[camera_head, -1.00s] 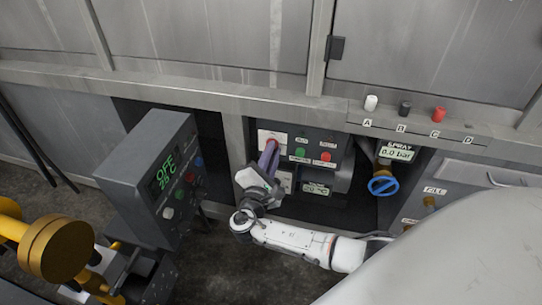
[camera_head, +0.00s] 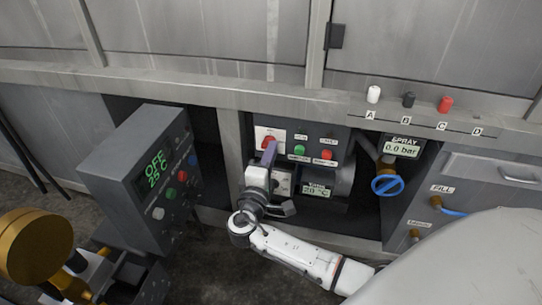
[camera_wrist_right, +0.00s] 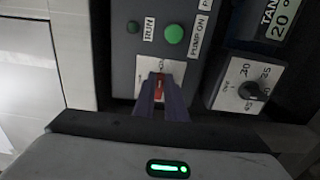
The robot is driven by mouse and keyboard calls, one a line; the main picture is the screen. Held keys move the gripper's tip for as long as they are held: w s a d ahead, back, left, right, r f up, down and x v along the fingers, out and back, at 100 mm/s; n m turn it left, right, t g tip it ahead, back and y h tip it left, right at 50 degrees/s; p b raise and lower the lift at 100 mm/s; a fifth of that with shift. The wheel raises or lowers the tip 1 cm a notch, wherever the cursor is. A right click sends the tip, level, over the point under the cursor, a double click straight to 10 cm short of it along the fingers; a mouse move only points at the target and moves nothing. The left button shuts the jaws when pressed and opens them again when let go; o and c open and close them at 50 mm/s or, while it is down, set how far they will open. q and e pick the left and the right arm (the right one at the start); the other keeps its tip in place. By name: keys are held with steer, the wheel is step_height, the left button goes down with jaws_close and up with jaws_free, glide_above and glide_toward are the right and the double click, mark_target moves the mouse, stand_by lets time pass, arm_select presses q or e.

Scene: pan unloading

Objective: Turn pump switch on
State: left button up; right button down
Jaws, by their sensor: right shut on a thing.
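The pump panel (camera_head: 329,146) is a dark box in the recess under the grey machine. Its red switch (camera_head: 267,139) sits on a white plate at the panel's upper left. In the right wrist view the red switch (camera_wrist_right: 159,87) stands between the purple fingertips. My right gripper (camera_head: 269,152) is shut on this switch, and its fingers partly hide it. The green button (camera_wrist_right: 174,34) labelled PUMP ON is beside the switch plate. The small RUN lamp (camera_wrist_right: 132,29) looks dark.
A grey control box (camera_head: 139,179) reading OFF and 25 C stands left of my right arm. A blue valve handle (camera_head: 387,186) and a spray gauge (camera_head: 402,148) at 0.0 bar are to the right. A dial (camera_wrist_right: 250,91) is beside the switch.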

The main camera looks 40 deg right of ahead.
steer(key=shift+a+f, duration=0.1)
stand_by(0.4)
steer(key=c, duration=1.8)
jaws_free()
arm_select(q)
steer(key=shift+a+r+n+t+p, duration=0.4)
steer(key=shift+a+p, duration=0.15)
steer(key=shift+p, duration=0.35)
arm_select(e)
steer(key=v, duration=1)
arm_select(q)
steer(key=shift+s+d+r, duration=0.1)
steer(key=shift+r, duration=0.05)
arm_select(e)
steer(key=shift+s, duration=0.15)
